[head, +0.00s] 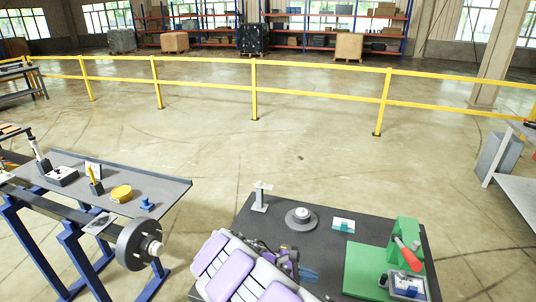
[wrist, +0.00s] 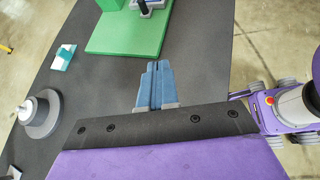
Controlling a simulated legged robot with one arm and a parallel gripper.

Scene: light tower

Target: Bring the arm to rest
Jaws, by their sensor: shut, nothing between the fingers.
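My gripper (head: 309,274) shows in the head view as small blue fingers beyond my purple and white arm links, over the dark table (head: 331,264). In the wrist view my gripper (wrist: 155,64) has its two blue fingers side by side, shut with nothing between them. The fingers point toward the green base plate (wrist: 125,32) and appear apart from it, above the dark table top. My arm is folded low at the bottom of the head view and hides the near part of the table.
A green press (head: 405,240) with a red handle stands at the table's right. A round grey base (head: 301,219), a white stand (head: 260,198) and a small teal-white block (head: 343,225) lie farther back. A grey bench (head: 155,184) stands left. Open floor lies behind, before a yellow railing (head: 320,68).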

